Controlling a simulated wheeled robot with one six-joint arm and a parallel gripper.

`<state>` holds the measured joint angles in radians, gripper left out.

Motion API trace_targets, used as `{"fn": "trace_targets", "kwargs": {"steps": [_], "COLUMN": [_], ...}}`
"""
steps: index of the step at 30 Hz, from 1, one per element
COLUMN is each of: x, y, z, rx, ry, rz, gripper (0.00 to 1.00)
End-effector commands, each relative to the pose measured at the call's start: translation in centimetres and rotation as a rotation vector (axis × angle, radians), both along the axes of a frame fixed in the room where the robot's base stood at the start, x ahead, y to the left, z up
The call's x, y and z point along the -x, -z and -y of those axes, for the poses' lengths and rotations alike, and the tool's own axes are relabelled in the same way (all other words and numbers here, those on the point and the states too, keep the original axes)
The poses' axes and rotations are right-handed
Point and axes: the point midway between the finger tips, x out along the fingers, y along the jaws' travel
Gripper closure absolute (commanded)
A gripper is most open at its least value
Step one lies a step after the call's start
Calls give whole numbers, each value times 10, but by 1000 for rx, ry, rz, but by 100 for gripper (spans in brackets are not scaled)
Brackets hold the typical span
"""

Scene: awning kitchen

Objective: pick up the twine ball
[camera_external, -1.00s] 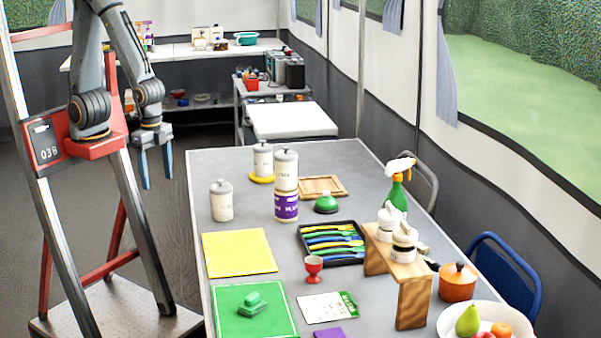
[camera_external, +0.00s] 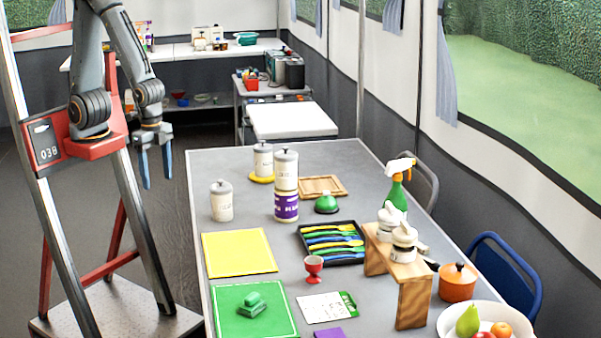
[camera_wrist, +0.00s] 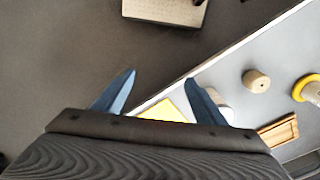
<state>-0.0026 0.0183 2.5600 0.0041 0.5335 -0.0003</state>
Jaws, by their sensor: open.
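I cannot pick out a twine ball for certain in either view. In the wrist view a small beige round thing (camera_wrist: 257,80) with a dark dot on top stands on the grey table; I cannot tell whether it is the ball or a canister. My gripper (camera_external: 155,168) hangs to the left of the table, fingers pointing down. In the wrist view its blue fingers (camera_wrist: 160,84) are apart with nothing held between them. A white rounded thing (camera_wrist: 222,101) is partly hidden by the right finger.
The table (camera_external: 180,290) holds a pale canister (camera_external: 221,203), a canister on a yellow ring (camera_external: 262,180), a stacked canister pair (camera_external: 286,170), a yellow mat (camera_external: 238,252), a cutlery tray (camera_external: 345,261) and a wooden stand (camera_external: 412,302). The floor between my arm and the table is clear.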

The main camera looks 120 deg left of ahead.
Motion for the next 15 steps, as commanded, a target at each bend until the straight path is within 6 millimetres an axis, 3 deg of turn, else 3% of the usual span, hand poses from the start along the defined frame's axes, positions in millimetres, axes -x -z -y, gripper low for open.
{"fn": "trace_targets", "kwargs": {"steps": [8, 15], "x": [-1, -2], "y": [-10, -52], "z": [0, 0], "rx": [0, 0], "ry": [0, 0], "rz": [4, 7], "gripper": [35, 35]}}
